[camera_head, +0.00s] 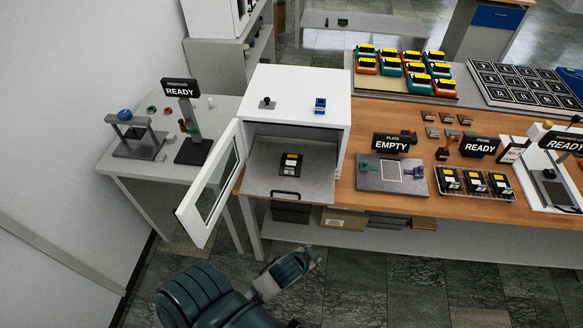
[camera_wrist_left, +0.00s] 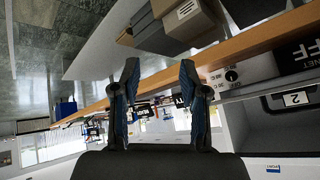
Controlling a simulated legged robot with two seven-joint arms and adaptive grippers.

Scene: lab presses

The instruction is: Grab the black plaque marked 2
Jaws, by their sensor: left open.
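In the left wrist view a black plaque (camera_wrist_left: 293,100) with a white label reading 2 is at the right edge, partly cut off. In the head view a black plaque (camera_head: 290,164) with a pale and yellow label lies on the grey shelf of the open white cabinet. Its number is too small to read there, and I cannot tell whether it is the same plaque. My left gripper (camera_wrist_left: 160,85) is open, with nothing between its fingers, apart from the marked plaque. My left arm shows low in the head view, in front of the bench. My right gripper is not in view.
The cabinet's glazed door (camera_head: 212,188) stands open to the left. A plate fixture (camera_head: 370,184) and a rack of black pieces (camera_head: 475,184) stand to the right on the wooden bench (camera_head: 354,120). Boxes sit under the bench. The floor in front is clear.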

